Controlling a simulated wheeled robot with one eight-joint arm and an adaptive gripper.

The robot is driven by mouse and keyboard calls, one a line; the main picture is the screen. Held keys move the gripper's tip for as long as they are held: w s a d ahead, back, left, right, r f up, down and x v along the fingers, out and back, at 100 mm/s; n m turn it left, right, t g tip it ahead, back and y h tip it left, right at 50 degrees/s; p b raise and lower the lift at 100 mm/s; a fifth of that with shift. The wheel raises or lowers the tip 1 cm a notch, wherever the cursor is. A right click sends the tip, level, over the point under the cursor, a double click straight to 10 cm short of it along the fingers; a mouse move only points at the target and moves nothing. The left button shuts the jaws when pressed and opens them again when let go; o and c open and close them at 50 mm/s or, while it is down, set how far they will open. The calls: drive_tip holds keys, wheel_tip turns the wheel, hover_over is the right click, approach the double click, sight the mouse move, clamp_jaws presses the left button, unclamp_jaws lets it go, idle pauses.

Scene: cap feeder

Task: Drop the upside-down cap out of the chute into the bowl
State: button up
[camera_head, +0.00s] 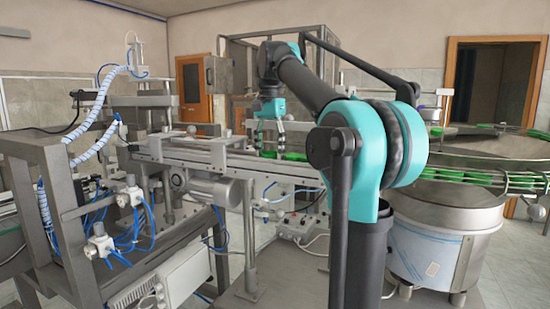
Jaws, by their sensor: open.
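My gripper (269,140) is at the end of my teal and black arm, fingers pointing down over the metal chute (222,158). Its fingers are apart. Green caps lie in the chute: one (268,154) is just under the fingers and another green patch (295,157) is just to the right. They are too small to tell which cap is upside down, or whether the fingers touch one. The bowl (445,210) is the large round metal drum at the right, with green caps (440,173) along the rails at its rim. My arm hides the chute between the gripper and the bowl.
A metal frame machine (45,170) with white coiled hoses and blue tubes fills the left. A motor cylinder (212,188) hangs below the chute. A metal frame (238,60) stands behind my gripper. Orange-brown doors are in the back wall.

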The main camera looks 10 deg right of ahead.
drive_tip(key=shift+c, duration=0.5)
drive_tip(key=c, duration=0.4)
drive_tip(key=shift+o, duration=0.2)
